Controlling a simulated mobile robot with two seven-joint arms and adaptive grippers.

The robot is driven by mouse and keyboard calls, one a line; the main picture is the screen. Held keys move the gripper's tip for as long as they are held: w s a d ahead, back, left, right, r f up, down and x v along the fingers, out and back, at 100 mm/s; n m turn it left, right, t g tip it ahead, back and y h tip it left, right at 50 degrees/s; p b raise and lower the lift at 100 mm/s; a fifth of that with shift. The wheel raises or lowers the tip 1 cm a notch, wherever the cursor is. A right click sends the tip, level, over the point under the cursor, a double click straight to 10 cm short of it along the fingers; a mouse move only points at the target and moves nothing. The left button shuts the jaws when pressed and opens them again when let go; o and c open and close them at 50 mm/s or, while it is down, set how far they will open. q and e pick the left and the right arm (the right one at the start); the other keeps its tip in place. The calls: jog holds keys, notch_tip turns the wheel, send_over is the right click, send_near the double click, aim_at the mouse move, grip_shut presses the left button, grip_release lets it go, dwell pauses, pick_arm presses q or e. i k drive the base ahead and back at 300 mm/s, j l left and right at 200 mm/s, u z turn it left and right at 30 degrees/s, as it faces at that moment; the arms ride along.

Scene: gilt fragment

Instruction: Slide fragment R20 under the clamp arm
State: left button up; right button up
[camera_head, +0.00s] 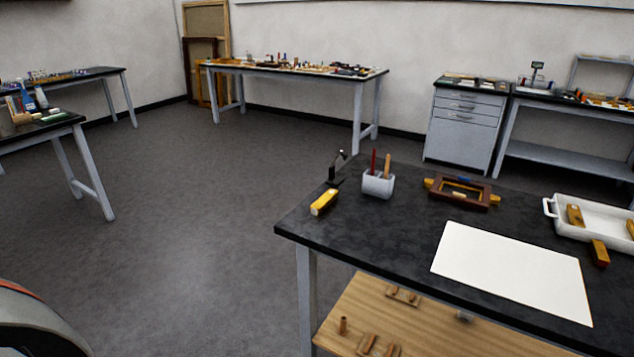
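A small black clamp (335,170) with a raised part stands near the back left corner of the dark worktable (400,226). A gilt fragment (323,203) lies on the table just in front of the clamp, near the left edge. It appears apart from the clamp's upper part. More gilt pieces lie in and beside a white tray (550,209) at the right; one piece (599,253) lies by its front side. No label is readable, so I cannot tell which is R20. Neither gripper shows.
A grey holder (378,185) with upright tools stands right of the clamp. A brown frame (461,192) lies behind a white sheet (512,270). A wooden shelf (400,325) is below. Open floor (200,220) lies left; other benches (290,68) stand behind.

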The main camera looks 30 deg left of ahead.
aim_at(326, 199)
jog(key=i+j+u, duration=0.35)
jog(key=i+j, duration=0.7)
jog(key=u, duration=0.1)
